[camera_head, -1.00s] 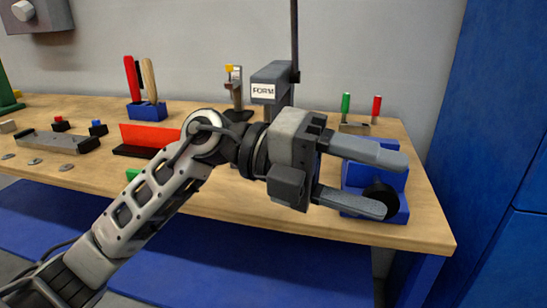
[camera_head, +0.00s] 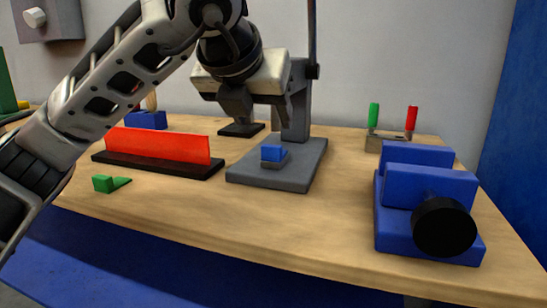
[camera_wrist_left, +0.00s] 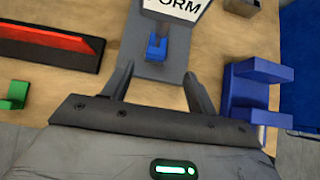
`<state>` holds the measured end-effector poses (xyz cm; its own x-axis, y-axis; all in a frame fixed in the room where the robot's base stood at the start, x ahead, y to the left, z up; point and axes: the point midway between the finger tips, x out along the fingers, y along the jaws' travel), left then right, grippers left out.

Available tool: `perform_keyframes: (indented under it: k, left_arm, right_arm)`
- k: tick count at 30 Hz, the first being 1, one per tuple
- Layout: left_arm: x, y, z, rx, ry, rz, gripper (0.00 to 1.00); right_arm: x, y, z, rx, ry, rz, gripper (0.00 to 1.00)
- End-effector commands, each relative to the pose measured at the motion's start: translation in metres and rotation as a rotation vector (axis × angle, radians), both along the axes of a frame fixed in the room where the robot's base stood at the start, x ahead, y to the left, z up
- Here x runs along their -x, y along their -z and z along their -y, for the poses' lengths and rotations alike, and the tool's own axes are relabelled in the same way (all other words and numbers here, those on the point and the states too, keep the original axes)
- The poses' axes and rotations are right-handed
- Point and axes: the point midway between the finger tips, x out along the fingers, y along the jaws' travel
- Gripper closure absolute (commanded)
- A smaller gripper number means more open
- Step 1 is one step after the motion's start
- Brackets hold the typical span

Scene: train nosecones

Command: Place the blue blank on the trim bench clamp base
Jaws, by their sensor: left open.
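The blue blank (camera_head: 271,153) is a small block on the grey base plate (camera_head: 245,178) of the FORM press. It also shows in the left wrist view (camera_wrist_left: 157,46), beyond my fingertips. My left gripper (camera_wrist_left: 160,80) is open and empty, above and in front of the press, with the blank apart from its fingers. In the head view the gripper hides part of the press head. A blue clamp (camera_head: 430,183) with a black round knob (camera_head: 444,227) stands at the right front of the bench; it also shows in the left wrist view (camera_wrist_left: 250,92). My right gripper is out of view.
A red strip on a black base (camera_head: 150,161) and a small green piece (camera_head: 105,184) lie left of the press. Red and green handles stand in a holder (camera_head: 388,142) at the back right. Bare bench separates press and clamp.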

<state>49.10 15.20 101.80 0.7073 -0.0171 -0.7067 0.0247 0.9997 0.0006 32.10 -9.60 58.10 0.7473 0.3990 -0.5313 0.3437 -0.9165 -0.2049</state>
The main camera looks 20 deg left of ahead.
Motion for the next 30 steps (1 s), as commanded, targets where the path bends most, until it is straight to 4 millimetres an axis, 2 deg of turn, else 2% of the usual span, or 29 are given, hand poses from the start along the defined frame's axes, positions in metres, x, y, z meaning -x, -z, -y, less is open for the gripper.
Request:
perform_keyframes:
  k: [1, 4, 11, 19, 29, 30]
  left_arm:
    - [-0.007, 0.009, 0.0, 0.0, -0.001, -0.004, 0.42]
    - [-0.018, 0.02, 0.0, 0.0, 0.0, -0.003, 0.42]
    - [-0.029, 0.032, 0.0, 0.001, 0.001, -0.002, 0.42]
    - [-0.05, 0.064, -0.005, 0.001, 0.001, -0.004, 0.42]
    - [-0.058, 0.07, -0.004, 0.001, 0.002, -0.001, 0.42]
    - [-0.058, 0.07, -0.004, 0.001, 0.002, -0.001, 0.45]
  right_arm:
    - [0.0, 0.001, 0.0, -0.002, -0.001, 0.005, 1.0]
    - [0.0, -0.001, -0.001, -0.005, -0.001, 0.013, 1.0]
    - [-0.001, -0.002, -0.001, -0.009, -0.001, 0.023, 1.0]
    - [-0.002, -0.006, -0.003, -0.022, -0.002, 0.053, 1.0]
    - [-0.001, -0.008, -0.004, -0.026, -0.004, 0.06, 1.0]
    - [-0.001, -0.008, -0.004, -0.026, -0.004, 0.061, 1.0]
